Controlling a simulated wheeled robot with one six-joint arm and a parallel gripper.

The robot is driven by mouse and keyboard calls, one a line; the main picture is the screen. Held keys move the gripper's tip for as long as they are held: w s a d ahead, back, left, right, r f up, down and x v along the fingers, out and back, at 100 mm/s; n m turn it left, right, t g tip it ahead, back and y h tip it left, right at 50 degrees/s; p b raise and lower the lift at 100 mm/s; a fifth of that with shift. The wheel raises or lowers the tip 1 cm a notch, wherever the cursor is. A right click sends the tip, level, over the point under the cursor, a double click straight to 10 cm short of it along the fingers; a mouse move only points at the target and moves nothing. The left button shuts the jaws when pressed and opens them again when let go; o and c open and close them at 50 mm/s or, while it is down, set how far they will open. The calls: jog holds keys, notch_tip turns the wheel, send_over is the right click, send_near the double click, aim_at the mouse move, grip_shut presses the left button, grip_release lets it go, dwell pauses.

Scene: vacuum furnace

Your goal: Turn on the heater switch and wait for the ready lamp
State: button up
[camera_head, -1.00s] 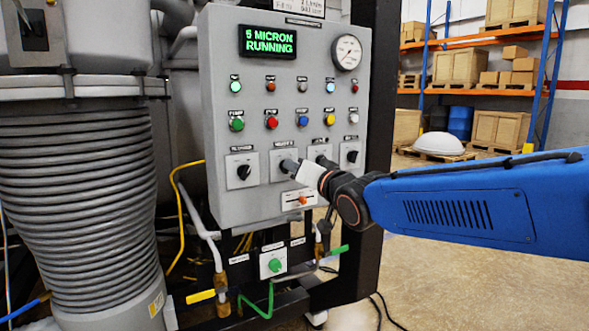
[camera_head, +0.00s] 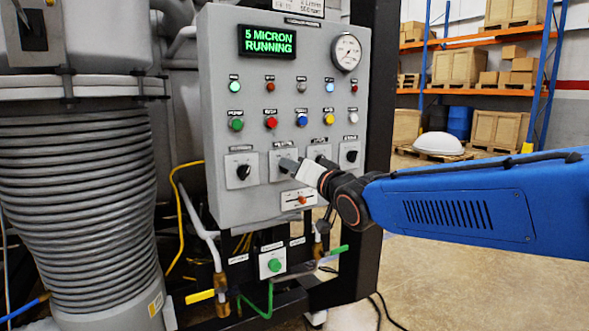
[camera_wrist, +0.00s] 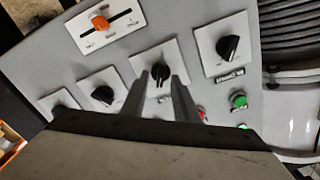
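The grey control panel (camera_head: 262,205) has a row of black rotary switches. The second switch from the left, on its white plate (camera_head: 276,176), is mostly behind my gripper (camera_head: 287,165); its label is too blurred to read surely, so I take it as the heater switch. In the wrist view its black knob (camera_wrist: 160,73) points roughly up and down in the picture, between my two fingertips (camera_wrist: 161,84). My fingers are apart, with the knob at their tips; contact is unclear. Small lamps line the panel top; a cyan-green one (camera_head: 235,87) looks lit. Which is the ready lamp is unreadable.
The display (camera_head: 268,42) reads "5 MICRON RUNNING". Neighbouring switches (camera_head: 243,172) sit close on both sides. An orange slider (camera_head: 301,199) lies just below, and coloured buttons (camera_head: 270,122) above. A ribbed bellows column (camera_head: 85,190) stands left; open floor lies right.

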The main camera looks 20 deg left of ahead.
jog(key=v, duration=1.7)
jog(key=shift+s, duration=0.2)
jog(key=shift+d, duration=0.2)
jog(key=d+f+m+h, duration=0.2)
jog(key=d+f+h, duration=0.45)
jog(key=d, duration=0.65)
jog(key=d+f+m+h, duration=0.1)
jog(key=d+f+h, duration=0.3)
jog(key=d+f, duration=0.75)
jog(key=s+d+f+g+h, duration=0.1)
jog(key=s+d+f+g, duration=0.2)
jog(key=s+d+f, duration=0.2)
jog(key=s+d+f+g+h, duration=0.2)
jog(key=s+d+f, duration=0.4)
jog(key=s+d, duration=0.5)
jog(key=shift+s+m+g, duration=0.4)
jog(key=shift+s+g, duration=0.5)
jog(key=shift+s, duration=0.2)
jog(key=shift+d+f, duration=0.1)
jog(key=shift+d, duration=0.05)
dwell(0.6)
